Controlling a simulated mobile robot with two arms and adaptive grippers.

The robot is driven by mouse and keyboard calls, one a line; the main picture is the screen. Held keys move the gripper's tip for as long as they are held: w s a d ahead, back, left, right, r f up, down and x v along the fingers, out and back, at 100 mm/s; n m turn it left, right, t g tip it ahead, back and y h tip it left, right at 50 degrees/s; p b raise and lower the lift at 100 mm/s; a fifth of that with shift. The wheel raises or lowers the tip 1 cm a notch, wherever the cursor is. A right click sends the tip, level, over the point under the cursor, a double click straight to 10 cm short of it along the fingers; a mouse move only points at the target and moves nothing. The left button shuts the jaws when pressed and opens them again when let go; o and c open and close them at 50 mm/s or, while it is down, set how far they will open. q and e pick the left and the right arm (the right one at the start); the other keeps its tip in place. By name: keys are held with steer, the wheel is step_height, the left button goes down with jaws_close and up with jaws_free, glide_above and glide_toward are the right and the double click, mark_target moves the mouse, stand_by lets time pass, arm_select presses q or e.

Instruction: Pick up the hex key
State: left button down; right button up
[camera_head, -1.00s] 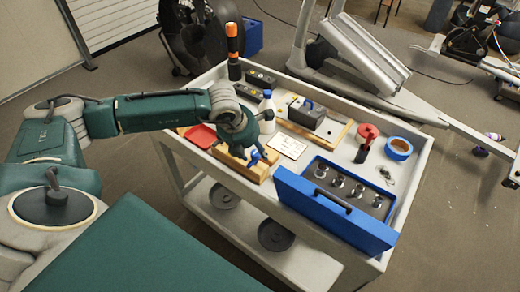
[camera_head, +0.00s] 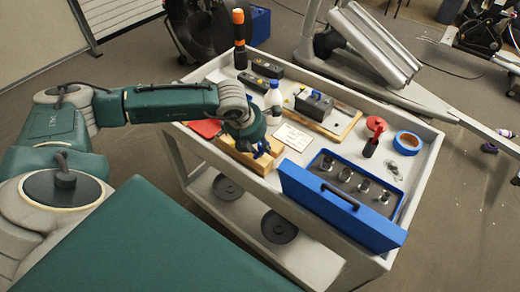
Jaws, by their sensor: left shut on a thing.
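My left gripper (camera_head: 256,146) is over the wooden block (camera_head: 234,169) near the front left of the cart top. My right gripper is not in view.
The grey cart (camera_head: 432,160) has a raised rim. A blue case (camera_head: 335,212) with sockets stands right of the block. An orange-topped tool (camera_head: 239,40) stands at the back.

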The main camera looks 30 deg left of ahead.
arm_select(q)
steer(key=shift+f, duration=0.1)
steer(key=shift+w+r, duration=0.1)
steer(key=shift+r, duration=0.3)
step_height(320, 180, up, 6)
steer(key=shift+r+b, duration=0.15)
steer(key=shift+b, duration=0.8)
step_height(320, 180, up, 13)
steer(key=b, duration=0.2)
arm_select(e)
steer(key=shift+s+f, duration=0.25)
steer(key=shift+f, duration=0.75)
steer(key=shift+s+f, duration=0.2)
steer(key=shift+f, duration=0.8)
arm_select(q)
steer(key=c, duration=1.9)
jaws_free()
steer(key=shift+c, duration=0.2)
jaws_close()
